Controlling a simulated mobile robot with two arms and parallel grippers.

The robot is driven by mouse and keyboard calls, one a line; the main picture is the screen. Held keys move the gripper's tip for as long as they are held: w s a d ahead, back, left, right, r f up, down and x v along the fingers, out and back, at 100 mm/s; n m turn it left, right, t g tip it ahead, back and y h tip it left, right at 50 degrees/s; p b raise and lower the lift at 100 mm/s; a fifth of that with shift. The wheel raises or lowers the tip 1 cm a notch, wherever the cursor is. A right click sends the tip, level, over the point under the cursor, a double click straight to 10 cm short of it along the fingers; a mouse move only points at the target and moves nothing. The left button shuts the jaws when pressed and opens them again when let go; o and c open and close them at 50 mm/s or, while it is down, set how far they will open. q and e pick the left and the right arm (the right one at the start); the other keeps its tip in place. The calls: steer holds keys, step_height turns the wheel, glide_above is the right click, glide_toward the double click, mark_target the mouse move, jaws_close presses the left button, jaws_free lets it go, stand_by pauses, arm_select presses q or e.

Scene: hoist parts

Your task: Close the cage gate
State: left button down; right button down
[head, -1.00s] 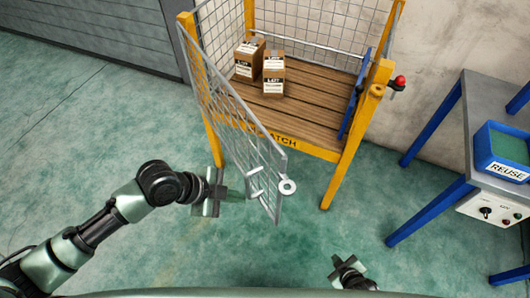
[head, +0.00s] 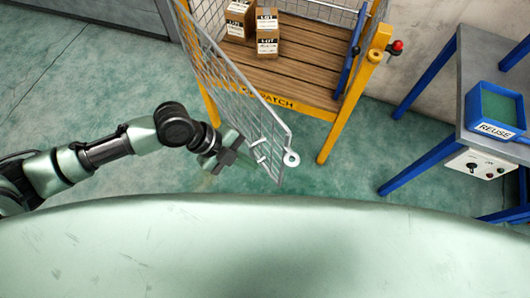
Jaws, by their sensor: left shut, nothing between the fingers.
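The cage gate (head: 240,92) is a grey wire-mesh panel hinged at the cage's left side. It stands ajar, swung out toward me, with its free end apart from the yellow right post (head: 345,107). A metal ring (head: 291,159) sits on its free edge, and a small handle (head: 258,150) sticks out on its left face. My left gripper (head: 240,157) is shut and empty, on the left side of the gate close to the handle. I cannot tell whether it touches the gate. My right gripper is not in view.
Cardboard boxes (head: 267,40) stand on the cage's wooden floor (head: 290,75). A grey table with blue legs (head: 425,165) stands at right with a blue REUSE bin (head: 494,128). Green floor is free between.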

arm_select(q)
steer(key=w+d, duration=0.1)
steer(key=d, duration=0.1)
steer(key=w+d+f+p, duration=0.1)
steer(key=d, duration=0.1)
steer(key=shift+w, duration=0.2)
